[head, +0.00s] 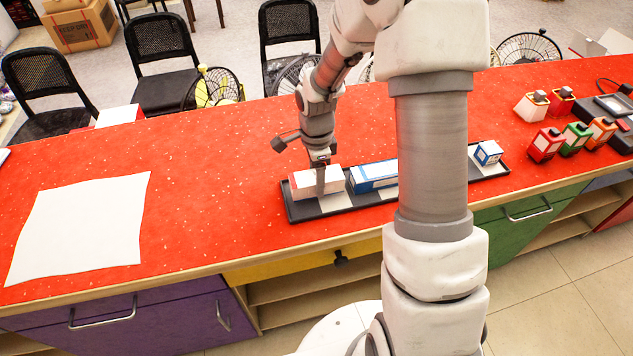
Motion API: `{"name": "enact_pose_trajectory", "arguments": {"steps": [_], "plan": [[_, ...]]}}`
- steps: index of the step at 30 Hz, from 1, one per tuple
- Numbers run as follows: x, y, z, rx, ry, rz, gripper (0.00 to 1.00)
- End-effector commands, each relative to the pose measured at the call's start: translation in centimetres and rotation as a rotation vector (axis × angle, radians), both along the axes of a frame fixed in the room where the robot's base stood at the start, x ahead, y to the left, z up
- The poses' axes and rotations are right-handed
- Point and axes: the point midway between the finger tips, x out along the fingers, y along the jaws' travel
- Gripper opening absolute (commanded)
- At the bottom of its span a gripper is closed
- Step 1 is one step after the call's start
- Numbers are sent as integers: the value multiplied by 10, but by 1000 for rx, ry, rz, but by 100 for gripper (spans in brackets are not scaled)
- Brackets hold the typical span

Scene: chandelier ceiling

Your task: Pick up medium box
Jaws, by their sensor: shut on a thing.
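A black tray (293,213) lies on the red counter and holds a row of boxes. A red and white box (302,183) is at its left end. A longer blue and white box (374,176) lies to its right, partly hidden behind my arm. A small blue and white box (488,153) is at the right end. My gripper (320,184) points down over the tray and is shut on the red and white box. The box sits at tray level; I cannot tell whether it is lifted. My arm hides the middle right part of the tray.
Several small colored containers (577,138) and a dark device (612,106) stand at the right. Black chairs (160,50) and wire fans (217,88) are behind the counter.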

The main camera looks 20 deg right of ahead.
Motion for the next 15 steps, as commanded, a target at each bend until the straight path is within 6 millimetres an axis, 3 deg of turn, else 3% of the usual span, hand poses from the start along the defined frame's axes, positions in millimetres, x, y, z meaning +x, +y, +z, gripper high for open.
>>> {"name": "enact_pose_trajectory", "arguments": {"steps": [2,15], "plan": [[2,0,19,-1,-7,1,0],[-11,-85,69,-1,-2,-4,0]]}}
